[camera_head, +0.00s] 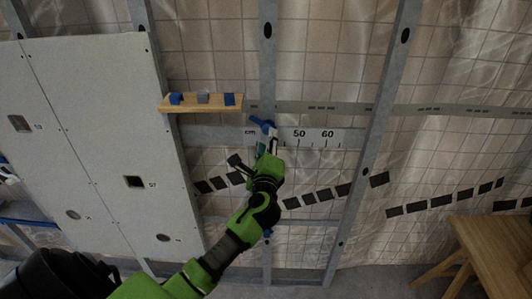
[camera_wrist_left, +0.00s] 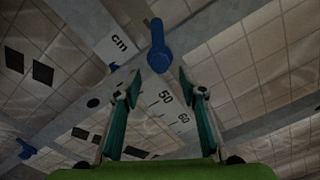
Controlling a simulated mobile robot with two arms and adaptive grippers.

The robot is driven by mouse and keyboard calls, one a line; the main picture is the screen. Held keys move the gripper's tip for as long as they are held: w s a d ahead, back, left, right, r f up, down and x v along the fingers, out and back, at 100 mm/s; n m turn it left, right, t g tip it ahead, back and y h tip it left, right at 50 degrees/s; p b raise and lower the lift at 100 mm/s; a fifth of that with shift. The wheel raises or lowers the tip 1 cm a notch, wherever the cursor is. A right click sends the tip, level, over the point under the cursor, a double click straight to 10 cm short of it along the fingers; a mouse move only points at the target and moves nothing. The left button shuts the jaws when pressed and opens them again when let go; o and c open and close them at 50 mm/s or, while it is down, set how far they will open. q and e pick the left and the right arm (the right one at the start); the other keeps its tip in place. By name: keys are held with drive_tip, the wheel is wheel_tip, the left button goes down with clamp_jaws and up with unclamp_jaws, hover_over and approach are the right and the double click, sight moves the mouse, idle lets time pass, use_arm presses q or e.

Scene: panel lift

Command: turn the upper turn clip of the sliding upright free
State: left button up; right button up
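The upper turn clip (camera_head: 261,121) is a small blue lever on the sliding upright (camera_head: 267,70), a grey metal post in the middle of the head view. In the left wrist view, the clip (camera_wrist_left: 159,58) shows a round head with its handle pointing up. My left gripper (camera_wrist_left: 160,88) is open, its two fingers apart on either side below the clip, with nothing between them. In the head view, my left gripper (camera_head: 270,146) is just below the clip. A lower blue clip (camera_head: 268,233) is partly hidden behind my arm. My right gripper is not in view.
A cm scale (camera_head: 312,136) lies along the rail, right of the clip. A wooden shelf (camera_head: 200,103) with blue and grey blocks is to the left. Pale panels (camera_head: 95,130) cover the left side. A wooden table (camera_head: 490,250) stands at lower right.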

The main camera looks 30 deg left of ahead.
use_arm(q)
drive_tip(key=v, duration=0.6)
drive_tip(key=shift+s, duration=0.2)
drive_tip(key=s+d+f+n+g+h+b, duration=0.1)
drive_tip(key=s+d+f+g+h+b, duration=0.15)
drive_tip(key=f, duration=1.55)
drive_tip(key=s+d+f+n+g+h+b, duration=0.2)
drive_tip(key=s+f+h+b, duration=0.1)
drive_tip(key=f, duration=1.5)
drive_tip(key=s+d+f+n+g+h+b, duration=0.1)
drive_tip(key=s+d+f+n+g+b, duration=0.1)
drive_tip(key=s+f, duration=0.7)
drive_tip(key=s+d+f+n+g+h+b, duration=0.15)
drive_tip(key=s+f, duration=0.25)
drive_tip(key=f, duration=0.8)
drive_tip(key=s+d+f+n+g+b, duration=0.1)
drive_tip(key=s+f+n+g, duration=0.1)
drive_tip(key=s+f, duration=0.4)
drive_tip(key=s+d+f+n+g+h+b, duration=0.1)
drive_tip(key=s+f+n, duration=0.3)
drive_tip(key=s, duration=1.1)
drive_tip(key=s+d+f+n+g+b, duration=0.2)
drive_tip(key=s+f+n+g+b, duration=0.1)
drive_tip(key=s+f, duration=0.7)
drive_tip(key=shift+s+d+h, duration=0.3)
drive_tip(key=shift+s+d, duration=0.05)
drive_tip(key=shift+d, duration=0.05)
